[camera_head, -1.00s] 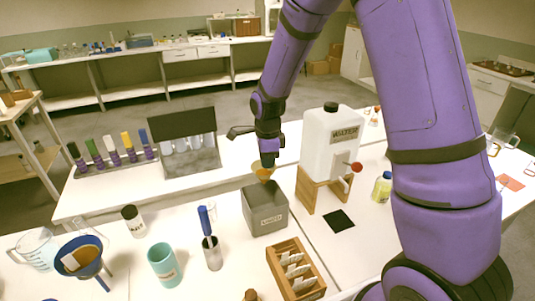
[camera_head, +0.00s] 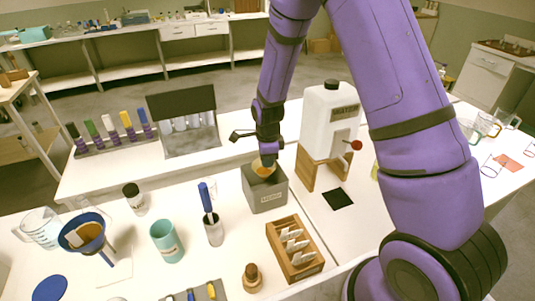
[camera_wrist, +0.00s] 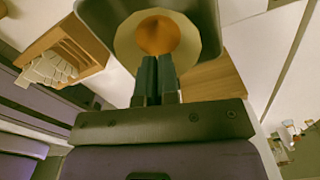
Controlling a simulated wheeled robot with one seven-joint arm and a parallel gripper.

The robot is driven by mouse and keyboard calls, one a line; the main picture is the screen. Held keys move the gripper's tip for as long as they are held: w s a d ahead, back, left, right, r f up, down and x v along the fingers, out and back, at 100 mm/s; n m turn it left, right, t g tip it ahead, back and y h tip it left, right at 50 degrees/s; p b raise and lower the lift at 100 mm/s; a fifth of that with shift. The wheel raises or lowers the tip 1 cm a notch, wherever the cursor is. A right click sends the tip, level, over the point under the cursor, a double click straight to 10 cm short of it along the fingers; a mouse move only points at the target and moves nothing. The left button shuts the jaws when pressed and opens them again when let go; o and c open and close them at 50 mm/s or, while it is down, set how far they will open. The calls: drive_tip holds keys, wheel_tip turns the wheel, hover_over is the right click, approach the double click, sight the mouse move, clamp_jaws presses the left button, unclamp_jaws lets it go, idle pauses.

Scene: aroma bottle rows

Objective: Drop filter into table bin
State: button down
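The filter (camera_head: 262,168), a pale cone with an orange-brown inside, is at the mouth of the grey labelled table bin (camera_head: 266,197). My gripper (camera_head: 266,158) is above the bin and shut on the filter's rim. In the wrist view, the two dark fingers (camera_wrist: 157,68) are close together at the near edge of the filter (camera_wrist: 157,36). The dark bin rim (camera_wrist: 97,14) surrounds much of it there. The filter's lower part is hidden by the bin wall in the head view.
A white tank (camera_head: 328,120) on a wooden stand is just right of the bin. A wooden box (camera_head: 308,262) of cards is in front. A metal cup (camera_head: 214,232) with a blue-handled tool and a teal cup (camera_head: 166,240) stand left.

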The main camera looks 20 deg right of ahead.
sight(267, 169)
drive_tip(key=shift+f, duration=2.05)
drive_tip(key=c, duration=1.3)
unclamp_jaws()
drive_tip(key=shift+r, duration=0.1)
wheel_tip(267, 169, up, 11)
drive_tip(key=shift+f, duration=0.2)
